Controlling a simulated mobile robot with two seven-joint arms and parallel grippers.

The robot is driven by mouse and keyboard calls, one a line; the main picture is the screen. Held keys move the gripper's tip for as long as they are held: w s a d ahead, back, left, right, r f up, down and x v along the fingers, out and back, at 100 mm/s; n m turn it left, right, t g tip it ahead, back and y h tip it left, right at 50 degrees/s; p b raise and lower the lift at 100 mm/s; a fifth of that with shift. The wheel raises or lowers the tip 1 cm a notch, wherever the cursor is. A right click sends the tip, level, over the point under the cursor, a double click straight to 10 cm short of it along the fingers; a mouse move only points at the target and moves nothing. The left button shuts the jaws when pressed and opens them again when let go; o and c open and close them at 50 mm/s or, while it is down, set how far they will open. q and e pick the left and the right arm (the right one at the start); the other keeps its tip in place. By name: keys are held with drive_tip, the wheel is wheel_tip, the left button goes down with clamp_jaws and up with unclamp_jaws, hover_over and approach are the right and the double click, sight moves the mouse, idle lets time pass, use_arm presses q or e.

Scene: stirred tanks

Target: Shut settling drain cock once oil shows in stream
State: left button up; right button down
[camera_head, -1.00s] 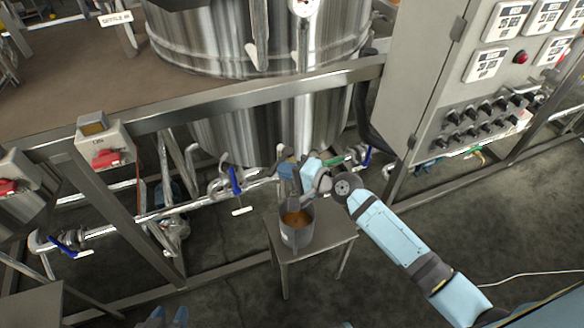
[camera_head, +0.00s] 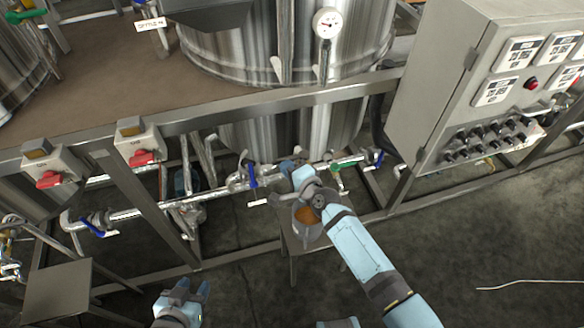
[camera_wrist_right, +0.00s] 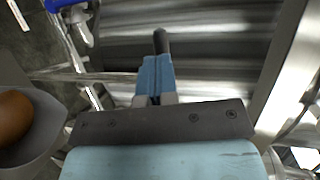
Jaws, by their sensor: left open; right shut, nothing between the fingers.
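The steel settling tank (camera_head: 285,50) stands behind a frame, with a drain pipe (camera_head: 140,213) running along below it. My left gripper (camera_head: 190,291) is open, low at left.
The bucket stands on a small metal table (camera_head: 288,240). Red-switch boxes (camera_head: 140,150) are on the frame at left. A control cabinet (camera_head: 450,90) stands at right. Another low metal table (camera_head: 70,290) is at lower left. The floor at lower right is mostly clear.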

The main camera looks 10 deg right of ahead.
use_arm(q)
drive_tip(key=shift+d+r, duration=0.15)
drive_tip(key=shift+d, duration=0.05)
use_arm(e)
drive_tip(key=shift+w+a+r, duration=0.1)
drive_tip(key=shift+w+a, duration=0.05)
drive_tip(key=shift+w, duration=0.05)
drive_tip(key=shift+r, duration=0.2)
use_arm(q)
drive_tip(key=shift+r, duration=0.1)
use_arm(e)
drive_tip(key=shift+a, duration=0.1)
